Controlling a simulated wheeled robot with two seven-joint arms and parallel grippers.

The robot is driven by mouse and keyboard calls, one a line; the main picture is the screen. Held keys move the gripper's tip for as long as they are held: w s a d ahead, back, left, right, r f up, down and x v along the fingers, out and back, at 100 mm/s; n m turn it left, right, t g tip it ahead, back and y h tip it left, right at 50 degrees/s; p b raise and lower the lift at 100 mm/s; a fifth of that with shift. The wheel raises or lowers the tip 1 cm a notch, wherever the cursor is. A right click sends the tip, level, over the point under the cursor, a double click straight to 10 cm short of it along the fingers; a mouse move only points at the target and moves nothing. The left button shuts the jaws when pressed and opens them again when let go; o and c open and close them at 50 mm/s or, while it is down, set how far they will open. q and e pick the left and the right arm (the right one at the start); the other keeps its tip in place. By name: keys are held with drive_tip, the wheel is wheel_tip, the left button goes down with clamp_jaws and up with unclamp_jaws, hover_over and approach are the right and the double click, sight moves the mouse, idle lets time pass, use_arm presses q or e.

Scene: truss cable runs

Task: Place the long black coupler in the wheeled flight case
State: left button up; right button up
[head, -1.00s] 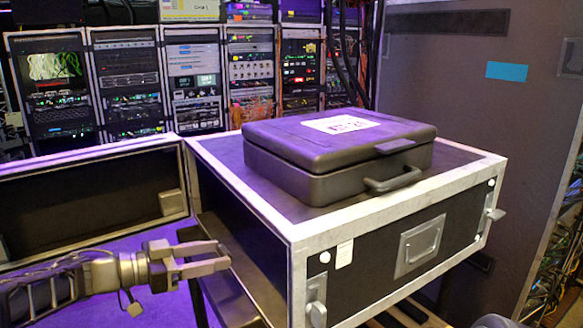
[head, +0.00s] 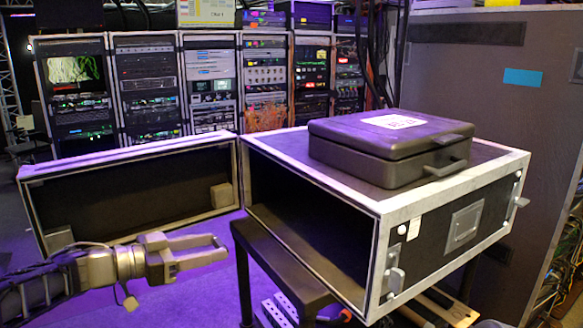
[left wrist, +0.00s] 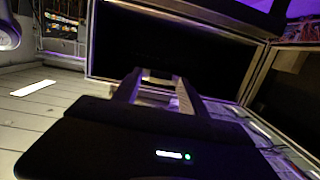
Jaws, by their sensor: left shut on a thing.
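The large flight case (head: 440,190) has black panels and metal edges. It lies at the right in the head view, its dark open side facing left; no wheels show. My left gripper (head: 222,249) is left of that opening and apart from it. Its fingers are shut on a small dark piece at their tips, which looks like the long black coupler, mostly hidden by the fingers. In the left wrist view the gripper (left wrist: 155,80) points at a dark opening framed in metal (left wrist: 92,40). My right gripper is not in view.
A closed black carry case (head: 380,160) sits on top of the flight case. A framed open panel like a lid (head: 130,200) stands at the left. A dark stand (head: 262,250) is under the flight case. Equipment racks (head: 210,85) line the back. Purple floor lies below the gripper.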

use_arm(q)
drive_tip(key=w+a+f+n+t+y, duration=0.5)
drive_tip(key=f+n+t+y, duration=0.25)
drive_tip(key=n+y, duration=0.2)
drive_tip(key=s+d+f+y, duration=0.1)
drive_tip(key=s+f+y, duration=0.1)
drive_tip(key=f, duration=0.5)
drive_tip(key=s+d+f+n+y, duration=0.1)
drive_tip(key=s+f, duration=0.1)
drive_tip(key=f, duration=0.5)
drive_tip(key=shift+s+d+f+y, duration=0.15)
drive_tip(key=shift+s+d+y, duration=0.15)
drive_tip(key=shift+y, duration=0.05)
drive_tip(key=shift+n+g, duration=0.25)
drive_tip(key=s, duration=0.1)
drive_tip(key=s+r, duration=0.2)
drive_tip(key=s, duration=0.1)
